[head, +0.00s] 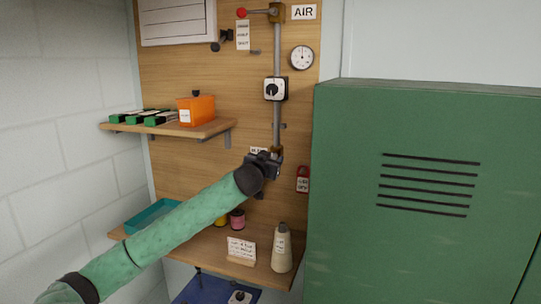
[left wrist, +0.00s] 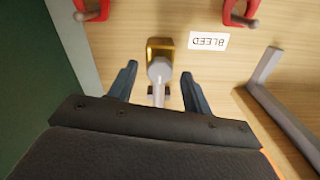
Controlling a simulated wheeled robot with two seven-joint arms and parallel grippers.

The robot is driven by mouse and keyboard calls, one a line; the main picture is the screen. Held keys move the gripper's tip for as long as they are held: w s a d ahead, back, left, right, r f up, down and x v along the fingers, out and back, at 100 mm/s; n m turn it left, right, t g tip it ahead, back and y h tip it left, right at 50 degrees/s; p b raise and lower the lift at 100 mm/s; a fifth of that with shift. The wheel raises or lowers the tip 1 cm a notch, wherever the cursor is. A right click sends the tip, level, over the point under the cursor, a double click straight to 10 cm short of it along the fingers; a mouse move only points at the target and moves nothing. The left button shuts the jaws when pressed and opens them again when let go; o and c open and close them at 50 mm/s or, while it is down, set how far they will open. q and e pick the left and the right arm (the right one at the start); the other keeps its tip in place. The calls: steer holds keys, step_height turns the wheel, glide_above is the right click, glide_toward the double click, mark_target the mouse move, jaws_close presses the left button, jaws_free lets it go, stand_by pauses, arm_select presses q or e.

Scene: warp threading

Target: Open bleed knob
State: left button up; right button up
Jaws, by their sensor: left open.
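The bleed fitting is a brass block (left wrist: 160,48) with a pale grey round knob or handle (left wrist: 160,68) on it, in the left wrist view. The same brass fitting (head: 277,152) shows at the bottom of the vertical pipe in the head view, partly hidden by my gripper. The BLEED label (left wrist: 208,41) is upside down beside it in the left wrist view. My left gripper (head: 267,162) is at the fitting. In the left wrist view its two fingers (left wrist: 159,88) are apart, one on each side of the grey handle, with visible gaps. My right gripper is not in view.
A green cabinet (head: 425,140) stands close on the right. A red lockout tag (head: 303,180) hangs right of the gripper. The upper shelf (head: 205,128) holds an orange box (head: 196,110). A thread cone (head: 282,250) stands on the lower shelf (head: 262,268). A gauge (head: 302,57) is above.

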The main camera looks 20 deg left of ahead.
arm_select(q)
steer(key=shift+w, duration=0.1)
steer(key=shift+w+f, duration=0.2)
steer(key=c, duration=1)
steer(key=shift+o, duration=0.2)
